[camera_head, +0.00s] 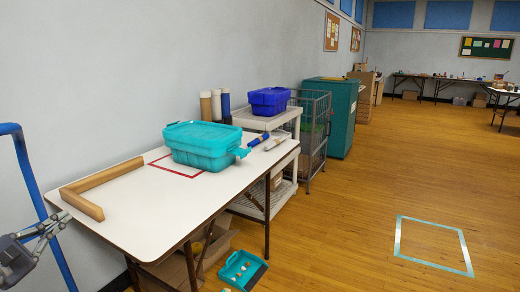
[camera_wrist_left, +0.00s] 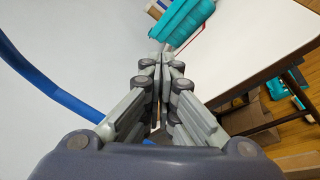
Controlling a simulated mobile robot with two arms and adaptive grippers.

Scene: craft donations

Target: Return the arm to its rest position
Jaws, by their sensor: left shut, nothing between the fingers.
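My left gripper (camera_head: 58,222) comes in at the left edge of the head view, beside the near left corner of the white table (camera_head: 160,218). In the left wrist view my left gripper (camera_wrist_left: 160,62) has its fingers together, with nothing seen between them. A teal lidded bin (camera_head: 202,142) stands on the far part of the table, within a red outline. The bin also shows beyond the fingertips in the left wrist view (camera_wrist_left: 183,20). My right gripper is in neither view.
An L-shaped wooden piece (camera_head: 95,187) lies on the table's left end. A blue upright tube (camera_head: 38,185) stands at the left. A teal tray (camera_head: 241,268) with small items is on the floor. A pale cart with a blue bin (camera_head: 268,100) stands behind the table. Floor at right is clear around a taped square (camera_head: 398,236).

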